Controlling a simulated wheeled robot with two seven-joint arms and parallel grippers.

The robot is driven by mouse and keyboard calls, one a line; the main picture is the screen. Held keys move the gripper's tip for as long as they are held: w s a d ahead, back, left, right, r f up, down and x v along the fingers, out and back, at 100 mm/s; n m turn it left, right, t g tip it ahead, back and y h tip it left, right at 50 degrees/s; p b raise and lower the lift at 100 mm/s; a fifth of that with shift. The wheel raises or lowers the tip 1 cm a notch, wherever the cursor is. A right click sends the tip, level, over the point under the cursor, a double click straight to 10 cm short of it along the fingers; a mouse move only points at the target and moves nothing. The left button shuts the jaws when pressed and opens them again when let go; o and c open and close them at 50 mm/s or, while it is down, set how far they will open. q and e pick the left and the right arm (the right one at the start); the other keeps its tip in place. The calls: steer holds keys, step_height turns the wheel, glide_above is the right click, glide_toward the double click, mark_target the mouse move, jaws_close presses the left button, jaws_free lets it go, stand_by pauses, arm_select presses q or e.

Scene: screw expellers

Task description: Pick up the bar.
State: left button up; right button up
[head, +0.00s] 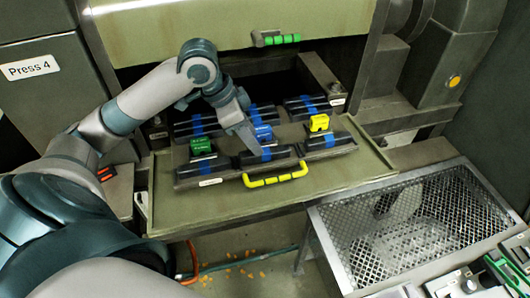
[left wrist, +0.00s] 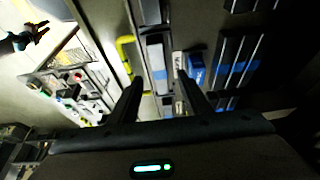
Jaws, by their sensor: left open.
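Several dark bars with blue bands lie in rows on a pull-out tray (head: 345,180) in the head view. They include a front middle bar (head: 283,153), a front left bar (head: 190,170) and a front right bar (head: 340,139). Which one the task means is not clear. My left gripper (head: 252,140) is over the tray, beside the blue block (head: 263,132) and close above the front middle bar. In the left wrist view its two fingers (left wrist: 160,98) are apart, with a dark bar (left wrist: 157,55) beyond the gap. Contact cannot be told.
A green block (head: 201,145) and a yellow block (head: 319,123) stand among the bars. A yellow handle (head: 275,181) juts from the tray's front. A mesh-floored bin (head: 325,238) is at the right. A small dark claw shape (left wrist: 22,40), perhaps my right gripper, shows in the wrist view.

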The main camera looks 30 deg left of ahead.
mark_target(265, 155)
arm_select(q)
steer(key=shift+w+d+f+p, duration=0.1)
steer(key=shift+d+f+p, duration=0.05)
steer(key=shift+f+p, duration=0.2)
steer(key=p+x, duration=0.1)
steer(key=x, duration=0.2)
steer(key=shift+f, duration=0.35)
steer(key=shift+w+f+p, duration=0.1)
steer(key=shift+f+p, duration=0.2)
steer(key=shift+f, duration=0.05)
steer(key=shift+c, duration=0.4)
jaws_close()
